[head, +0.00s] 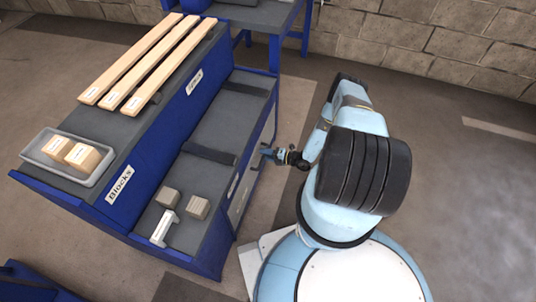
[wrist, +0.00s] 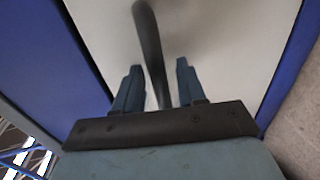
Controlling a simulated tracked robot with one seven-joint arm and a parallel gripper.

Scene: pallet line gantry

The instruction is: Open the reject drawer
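The pale drawer front (wrist: 225,45) fills the middle of the wrist view, framed in blue on both sides. A dark curved bar handle (wrist: 148,30) stands out from it. My gripper (wrist: 157,66) is open, with one finger on each side of the handle; the bar runs between them and neither finger clearly touches it. In the head view my gripper (head: 268,153) is low at the right side of the blue bench.
The blue bench (head: 150,150) carries three planks and a grey tray (head: 94,173) with two wooden blocks on top. Its lower shelf holds two small blocks and a white bracket-like piece (head: 164,228). Another blue table (head: 262,15) stands behind. Floor to the right is clear.

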